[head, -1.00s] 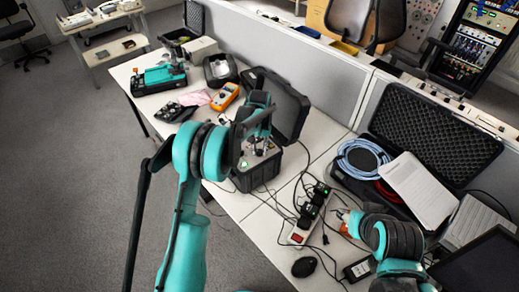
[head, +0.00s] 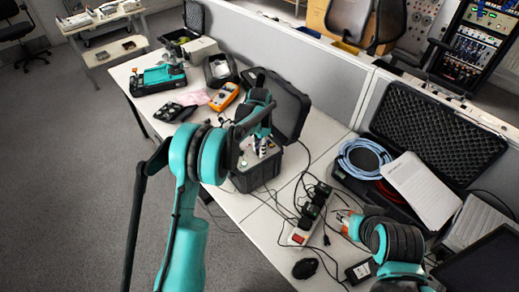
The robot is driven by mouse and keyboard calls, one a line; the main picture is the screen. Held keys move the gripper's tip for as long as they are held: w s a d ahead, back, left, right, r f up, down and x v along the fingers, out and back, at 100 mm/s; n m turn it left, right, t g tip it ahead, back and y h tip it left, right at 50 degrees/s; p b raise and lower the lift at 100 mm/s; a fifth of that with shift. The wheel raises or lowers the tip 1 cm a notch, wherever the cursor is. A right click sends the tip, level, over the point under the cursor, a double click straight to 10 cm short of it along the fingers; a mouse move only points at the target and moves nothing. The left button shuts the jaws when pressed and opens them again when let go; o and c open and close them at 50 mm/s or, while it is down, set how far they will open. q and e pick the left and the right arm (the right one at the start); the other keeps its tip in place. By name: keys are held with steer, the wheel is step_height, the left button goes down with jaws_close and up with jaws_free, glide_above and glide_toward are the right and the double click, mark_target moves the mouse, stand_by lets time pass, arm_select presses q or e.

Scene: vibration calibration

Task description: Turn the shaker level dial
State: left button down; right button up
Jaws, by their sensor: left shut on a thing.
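The shaker is a black case (head: 257,179) with its lid (head: 275,103) open, standing on the white desk in the middle of the view. Its grey top panel (head: 244,163) shows in part. My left gripper (head: 261,150) points down onto this panel and is shut on a small knob there, which I take to be the level dial. The fingers and my arm hide the dial itself. My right gripper (head: 343,221) is low over the desk at the right, beyond the power strip. Its fingers are too small and partly covered to read.
A power strip (head: 299,236) with black adapters and loose cables lies right of the shaker. A black mouse (head: 305,268) is near the front edge. An orange meter (head: 225,97) lies behind left. An open case (head: 436,143) with a blue cable (head: 363,157) is at right.

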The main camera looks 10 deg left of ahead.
arm_select(q)
steer(key=shift+m, duration=1.7)
steer(key=c, duration=1.3)
jaws_free()
steer(key=shift+o, duration=0.2)
step_height(320, 180, up, 12)
